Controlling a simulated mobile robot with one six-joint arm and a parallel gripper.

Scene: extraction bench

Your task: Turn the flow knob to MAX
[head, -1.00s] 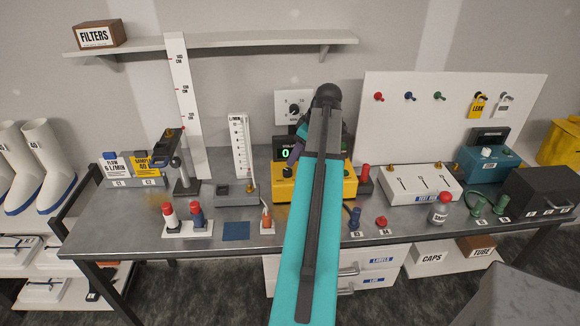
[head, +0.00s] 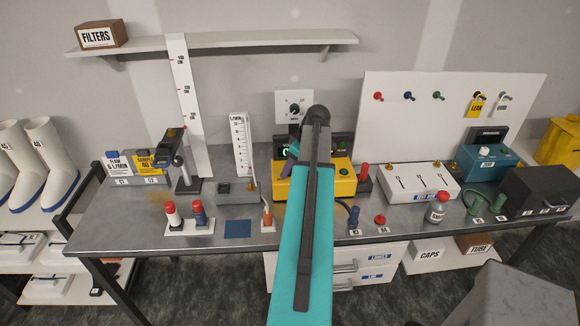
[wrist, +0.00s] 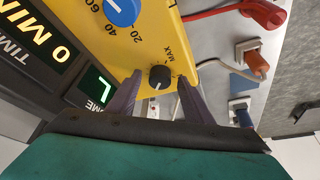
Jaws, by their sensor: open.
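A yellow pump unit (head: 342,182) stands on the bench in the head view, partly hidden behind my arm. In the wrist view its yellow panel (wrist: 140,45) carries a small black knob (wrist: 160,77) near the edge, with a MAX mark printed close by. I cannot tell for sure where the knob's pointer aims. My gripper (wrist: 160,85) is open, with one purple finger on each side of the black knob in the picture. I cannot tell whether the fingers touch it. In the head view only part of a finger shows left of my arm.
A larger blue dial (wrist: 122,10) with numbers sits on the same panel. Dark displays (wrist: 50,40) with lit digits adjoin the panel. A white flow tube (head: 241,145) stands to the left, and a white valve box (head: 410,182) to the right.

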